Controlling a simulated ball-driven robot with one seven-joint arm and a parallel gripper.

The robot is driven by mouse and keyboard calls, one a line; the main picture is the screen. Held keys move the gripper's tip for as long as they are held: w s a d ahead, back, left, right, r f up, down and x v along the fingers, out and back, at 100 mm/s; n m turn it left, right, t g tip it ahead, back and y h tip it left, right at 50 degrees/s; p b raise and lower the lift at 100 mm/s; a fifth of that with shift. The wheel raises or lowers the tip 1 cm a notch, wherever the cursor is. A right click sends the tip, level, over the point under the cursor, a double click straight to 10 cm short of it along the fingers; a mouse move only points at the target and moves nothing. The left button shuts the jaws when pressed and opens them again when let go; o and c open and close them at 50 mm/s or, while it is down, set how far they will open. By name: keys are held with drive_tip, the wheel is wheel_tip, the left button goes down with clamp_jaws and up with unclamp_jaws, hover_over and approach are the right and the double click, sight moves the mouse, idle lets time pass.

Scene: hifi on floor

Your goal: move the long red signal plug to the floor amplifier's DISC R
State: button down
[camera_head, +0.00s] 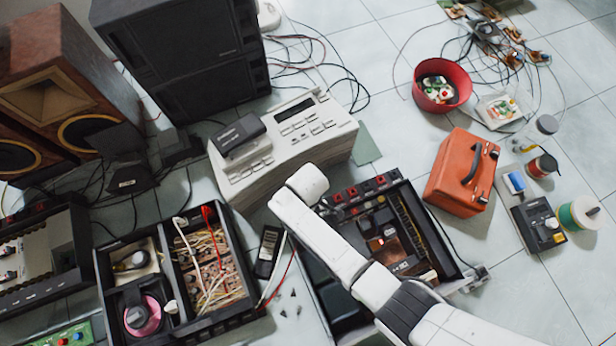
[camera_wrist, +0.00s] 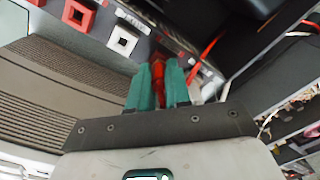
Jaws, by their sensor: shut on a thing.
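My gripper (camera_wrist: 157,82) shows in the wrist view with its two green fingers close together, shut on the red plug (camera_wrist: 159,72). The plug's tip points toward a grey socket panel (camera_wrist: 101,32). A red square socket (camera_wrist: 79,13) and a white square socket (camera_wrist: 122,40) are on that panel, up and left of the fingers. I cannot tell whether the plug touches a socket, and no DISC R label is readable. In the head view the open amplifier chassis (camera_head: 446,262) has several red sockets (camera_head: 352,194) along its far edge; my white arm hides the fingers and plug there.
A beige unit (camera_head: 330,130) stands just behind my gripper. An orange box (camera_head: 450,178) stands to the right. Clear tile floor lies at the lower right.

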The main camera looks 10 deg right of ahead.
idle(0.3)
drive_tip(key=c, duration=1)
unclamp_jaws()
drive_tip(key=shift+r+p, duration=5.75)
drive_tip(key=shift+r, duration=2.15)
